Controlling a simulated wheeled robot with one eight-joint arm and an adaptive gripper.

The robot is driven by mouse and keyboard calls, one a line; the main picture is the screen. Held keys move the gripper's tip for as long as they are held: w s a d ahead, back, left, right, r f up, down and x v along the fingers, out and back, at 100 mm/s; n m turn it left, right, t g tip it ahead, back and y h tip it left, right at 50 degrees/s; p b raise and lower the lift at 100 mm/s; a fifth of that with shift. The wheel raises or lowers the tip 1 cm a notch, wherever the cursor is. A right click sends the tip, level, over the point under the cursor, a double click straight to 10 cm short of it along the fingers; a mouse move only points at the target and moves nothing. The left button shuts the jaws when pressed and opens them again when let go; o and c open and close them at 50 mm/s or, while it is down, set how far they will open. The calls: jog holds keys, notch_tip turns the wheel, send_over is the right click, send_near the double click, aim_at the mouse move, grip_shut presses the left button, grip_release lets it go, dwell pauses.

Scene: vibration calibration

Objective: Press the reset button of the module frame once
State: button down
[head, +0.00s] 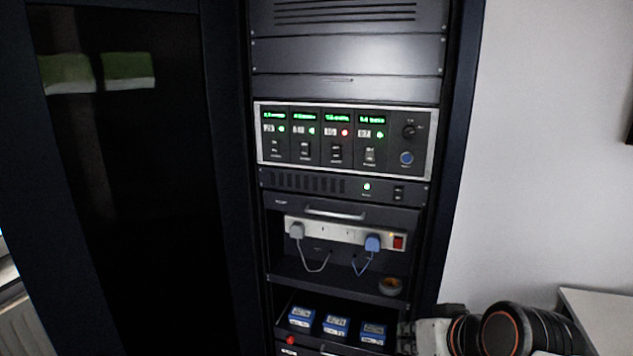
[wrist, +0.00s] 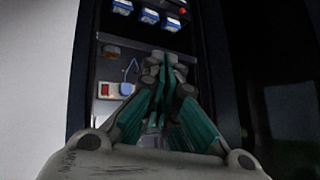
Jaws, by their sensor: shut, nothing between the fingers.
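The module frame (head: 432,135) is a silver-edged panel in the middle of the rack in the head view. It has several modules with green displays, small lamps and switches. A round blue button (head: 406,158) sits at its lower right, below a black knob (head: 409,131); its label is too small to read. My gripper (head: 408,338) is at the lower right of the head view, well below the frame and apart from it. In the wrist view, my gripper (wrist: 164,62) is shut and empty, its teal-sided fingers together. The module frame cannot be made out in the wrist view.
Below the frame is a white power strip (head: 340,232) with two plugs and a red switch (head: 398,242). A small bowl (head: 391,286) stands on the shelf. Blue boxes (head: 336,325) lie lower, near my gripper. A dark cabinet door (head: 130,200) is at left; a pale wall at right.

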jog(key=s+d+f+g+h+b, duration=0.1)
jog(key=s+d+f+h, duration=0.1)
jog(key=s, duration=0.4)
jog(key=shift+s+d+f+g+h, duration=0.3)
jog(key=shift+d+f, duration=0.55)
jog(key=shift+d, duration=0.25)
jog(key=shift+w, duration=0.1)
